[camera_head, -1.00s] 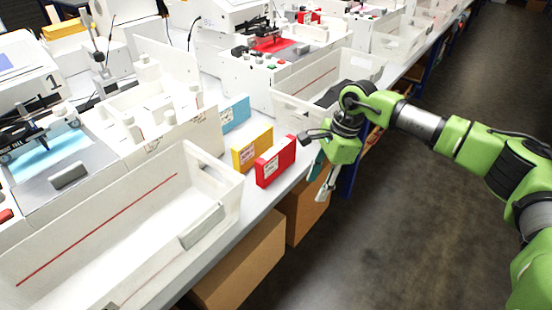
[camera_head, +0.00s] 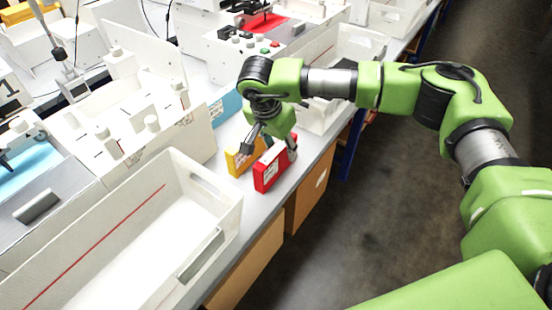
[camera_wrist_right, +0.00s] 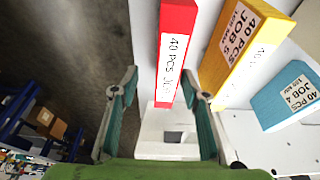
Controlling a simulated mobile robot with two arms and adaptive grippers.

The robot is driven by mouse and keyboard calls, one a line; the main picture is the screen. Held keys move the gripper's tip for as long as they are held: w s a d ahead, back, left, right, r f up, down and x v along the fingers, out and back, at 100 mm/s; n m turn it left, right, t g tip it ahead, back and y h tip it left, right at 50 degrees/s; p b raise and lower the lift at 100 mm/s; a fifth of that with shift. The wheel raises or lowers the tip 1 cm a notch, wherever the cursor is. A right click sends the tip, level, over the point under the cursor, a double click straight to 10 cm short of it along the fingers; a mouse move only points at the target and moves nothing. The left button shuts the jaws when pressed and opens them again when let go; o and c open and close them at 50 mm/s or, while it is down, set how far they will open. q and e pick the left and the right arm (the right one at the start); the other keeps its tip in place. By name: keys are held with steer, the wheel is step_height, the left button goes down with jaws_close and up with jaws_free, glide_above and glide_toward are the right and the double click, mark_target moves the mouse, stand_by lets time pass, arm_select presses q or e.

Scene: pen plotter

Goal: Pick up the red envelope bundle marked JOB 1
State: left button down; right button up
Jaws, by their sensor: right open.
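The red envelope bundle (camera_head: 271,173) stands upright on the table near its front edge. In the wrist view the red bundle (camera_wrist_right: 176,50) shows a white label reading "40 PCS JO…"; its number cannot be read. My right gripper (camera_head: 272,146) is open and pointing down just above the red bundle, partly covering its top. In the wrist view the right gripper's fingers (camera_wrist_right: 160,82) lie either side of the bundle's near end, apparently without gripping it. My left gripper is not in view.
A yellow bundle (camera_head: 236,161), JOB 5 in the wrist view, stands close to the red one. A blue bundle (camera_head: 224,106), JOB 4, stands farther back. A white tray (camera_head: 228,213) sits at front left, and another white bin (camera_head: 345,45) behind my arm.

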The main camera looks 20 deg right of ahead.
mark_target(279, 161)
steer(key=shift+x, duration=0.95)
steer(key=shift+w+a+f+p, duration=0.2)
steer(key=shift+f+p, duration=0.2)
steer(key=shift+f, duration=0.25)
steer(key=x, duration=0.1)
steer(key=p+x, duration=0.1)
steer(key=x, duration=0.1)
steer(key=shift+w+a+f, duration=0.1)
steer(key=shift+a+f, duration=0.2)
steer(key=shift+a, duration=0.05)
steer(key=shift+d+f, duration=0.1)
steer(key=shift+f, duration=0.15)
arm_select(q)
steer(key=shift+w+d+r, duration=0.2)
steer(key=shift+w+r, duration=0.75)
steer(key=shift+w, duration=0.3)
arm_select(e)
jaws_close()
